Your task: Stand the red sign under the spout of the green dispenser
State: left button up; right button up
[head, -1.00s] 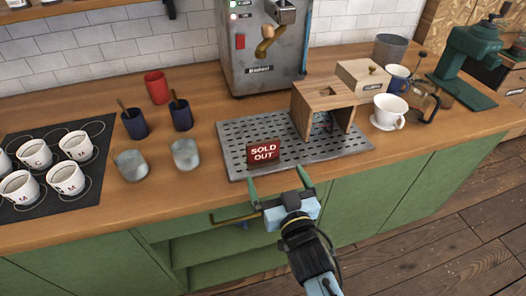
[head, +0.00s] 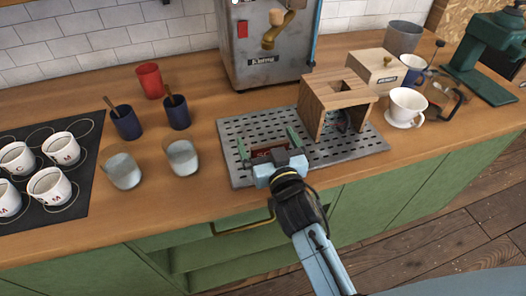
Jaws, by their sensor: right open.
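The red sign (head: 268,149) with white lettering stands on the perforated metal tray (head: 236,176), largely hidden behind my right gripper. My right gripper (head: 267,142) is open, with one green finger to each side of the sign; I cannot tell whether they touch it. A green machine (head: 488,55), which looks like the green dispenser, stands at the far right of the counter on a dark green base. Its spout is not clearly visible. My left gripper is out of view.
A wooden stand (head: 315,98) sits on the tray's right part, beside the sign. A white cup (head: 407,105), a blue mug (head: 413,68), a wooden box (head: 372,72) and a grey pot (head: 403,38) stand between tray and green machine. Glasses (head: 182,157) are left of the tray.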

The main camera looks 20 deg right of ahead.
jog(key=shift+w, duration=0.15)
jog(key=c, duration=0.3)
jog(key=shift+s, duration=0.2)
jog(key=c, duration=0.7)
notch_tip(320, 180, up, 9)
jog(key=p, duration=0.3)
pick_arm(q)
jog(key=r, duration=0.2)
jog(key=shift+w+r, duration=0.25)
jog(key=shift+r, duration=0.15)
pick_arm(e)
jog(key=s+d+f, duration=0.1)
jog(key=s+d, duration=0.4)
jog(key=d, duration=0.2)
jog(key=shift+f+h, duration=0.2)
jog(key=shift+h, duration=0.1)
